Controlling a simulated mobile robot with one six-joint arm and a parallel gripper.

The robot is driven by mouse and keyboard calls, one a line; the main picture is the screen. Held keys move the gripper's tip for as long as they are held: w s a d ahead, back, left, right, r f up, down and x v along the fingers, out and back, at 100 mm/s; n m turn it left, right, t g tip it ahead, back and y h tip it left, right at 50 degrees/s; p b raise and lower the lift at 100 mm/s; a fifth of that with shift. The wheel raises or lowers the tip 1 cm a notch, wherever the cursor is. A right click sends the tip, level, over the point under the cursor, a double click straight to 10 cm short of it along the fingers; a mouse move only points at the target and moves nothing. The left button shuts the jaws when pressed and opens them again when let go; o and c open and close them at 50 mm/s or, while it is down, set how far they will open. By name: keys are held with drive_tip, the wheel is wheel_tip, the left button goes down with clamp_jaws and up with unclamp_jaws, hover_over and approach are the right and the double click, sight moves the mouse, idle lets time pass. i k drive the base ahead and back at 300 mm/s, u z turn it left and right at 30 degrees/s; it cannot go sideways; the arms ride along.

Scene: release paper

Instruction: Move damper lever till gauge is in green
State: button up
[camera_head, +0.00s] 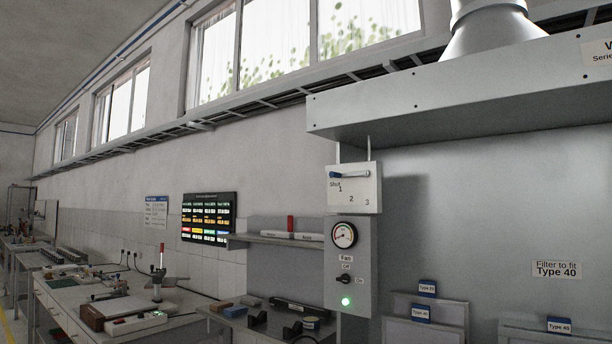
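The damper lever (350,175) is a bar with a blue grip at its left end, on a white plate (366,200) marked Shut, 1, 2 and 3. It lies about level, with the grip just above the word Shut. The round gauge (344,235) is on the grey panel below the plate. Its dial has coloured parts, but it is too small to tell where the needle points. My gripper is not in view.
Below the gauge are a black fan switch (345,279) marked Off and On, and a lit green lamp (346,301). A metal hood (450,95) juts out above. A shelf (280,240) and a cluttered bench (120,305) stand at left.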

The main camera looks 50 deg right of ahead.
sight(366, 173)
drive_tip(key=z, duration=0.45)
drive_tip(key=k, duration=0.15)
drive_tip(key=u, duration=1.8)
drive_tip(key=k, duration=0.9)
drive_tip(key=z, duration=0.6)
drive_tip(key=k, duration=0.5)
drive_tip(key=z, duration=0.55)
drive_tip(key=i, duration=1.65)
drive_tip(key=u, duration=0.35)
